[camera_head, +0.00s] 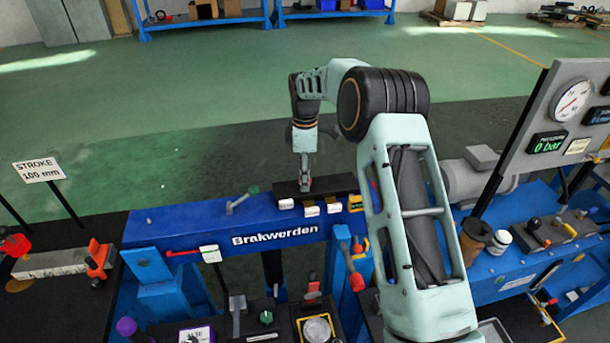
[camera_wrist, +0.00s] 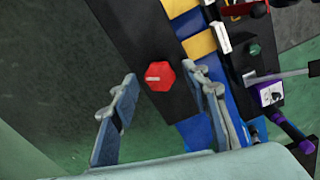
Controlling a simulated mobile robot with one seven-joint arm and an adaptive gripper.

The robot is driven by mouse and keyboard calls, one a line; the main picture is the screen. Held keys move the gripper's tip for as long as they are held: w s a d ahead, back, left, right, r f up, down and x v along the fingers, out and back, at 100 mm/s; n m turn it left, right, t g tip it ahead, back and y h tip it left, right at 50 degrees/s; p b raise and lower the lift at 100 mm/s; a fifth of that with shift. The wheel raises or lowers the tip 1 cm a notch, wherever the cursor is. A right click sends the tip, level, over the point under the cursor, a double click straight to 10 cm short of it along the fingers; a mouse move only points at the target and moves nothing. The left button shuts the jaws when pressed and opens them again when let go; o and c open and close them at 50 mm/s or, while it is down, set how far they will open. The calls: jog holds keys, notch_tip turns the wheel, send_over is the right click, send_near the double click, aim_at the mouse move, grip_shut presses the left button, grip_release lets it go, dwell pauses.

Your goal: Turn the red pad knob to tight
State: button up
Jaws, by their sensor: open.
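The red pad knob (camera_wrist: 160,76) shows in the wrist view as a red many-sided knob with a pale pointer bar, on a black plate (camera_wrist: 128,30). The bar lies nearly level in the picture. My gripper (camera_wrist: 161,84) is open, with one finger to each side of the knob in the picture and nothing held. I cannot tell how far the fingertips are from it. In the head view my gripper (camera_head: 305,187) points down at the black plate (camera_head: 338,184) on the blue beam (camera_head: 180,220). I cannot make out the knob there.
White labels (camera_head: 311,211) line the plate's front edge. A grey lever with a green knob (camera_head: 252,190) stands left on the beam. A gauge panel (camera_head: 573,98) stands at right. Tools crowd the bench in front; the floor behind the beam is clear.

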jog(key=shift+f, duration=0.35)
jog(key=shift+c, duration=0.7)
jog(key=c, duration=1)
